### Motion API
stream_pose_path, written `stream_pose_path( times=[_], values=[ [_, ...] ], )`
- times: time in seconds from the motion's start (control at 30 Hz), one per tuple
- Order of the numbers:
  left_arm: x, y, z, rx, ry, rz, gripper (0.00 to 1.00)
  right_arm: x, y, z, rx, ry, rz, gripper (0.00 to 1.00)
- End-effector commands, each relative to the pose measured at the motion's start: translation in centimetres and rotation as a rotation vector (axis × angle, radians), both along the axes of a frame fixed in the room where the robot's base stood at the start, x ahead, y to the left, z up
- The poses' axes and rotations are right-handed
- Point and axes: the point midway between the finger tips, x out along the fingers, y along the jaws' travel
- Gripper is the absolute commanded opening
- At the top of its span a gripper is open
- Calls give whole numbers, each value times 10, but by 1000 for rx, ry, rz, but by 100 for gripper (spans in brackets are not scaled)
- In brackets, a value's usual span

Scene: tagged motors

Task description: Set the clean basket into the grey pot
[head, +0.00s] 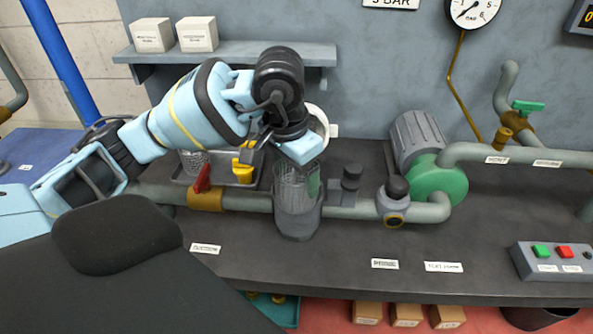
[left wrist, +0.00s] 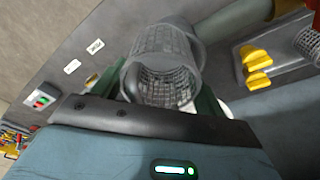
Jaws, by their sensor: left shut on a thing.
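The grey pot (head: 297,222) stands upright in the pipe line on the dark bench. A grey mesh basket (head: 291,187) is at the pot's mouth, its lower part seemingly inside the pot. My left gripper (head: 302,166) is above the pot, pointing down, and is shut on this basket. In the left wrist view the basket (left wrist: 160,78) shows its open mesh mouth between the green fingers, with the pot (left wrist: 190,32) around or behind its far end. How deep the basket sits is hidden. My right gripper is not in view.
A second mesh basket (head: 194,162) stands in a tray (head: 222,183) with yellow parts (head: 243,171) behind the pipe. A red-handled valve (head: 203,180) is left of the pot. A dark post (head: 351,180) and a green pump (head: 436,182) are to the right.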

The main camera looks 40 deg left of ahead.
Motion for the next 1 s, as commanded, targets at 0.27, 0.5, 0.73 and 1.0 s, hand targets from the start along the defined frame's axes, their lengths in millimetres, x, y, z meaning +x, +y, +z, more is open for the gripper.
stream_pose_path(
  times=[0.27,0.5,0.73,1.0],
  values=[
    [27,16,-3,-1,-1,-1,45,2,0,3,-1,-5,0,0],
    [32,19,-3,-1,0,-1,45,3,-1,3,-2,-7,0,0],
    [34,21,-31,1,1,-2,45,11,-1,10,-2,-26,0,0],
    [35,21,-39,1,-1,-2,45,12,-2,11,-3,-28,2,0]
  ],
)
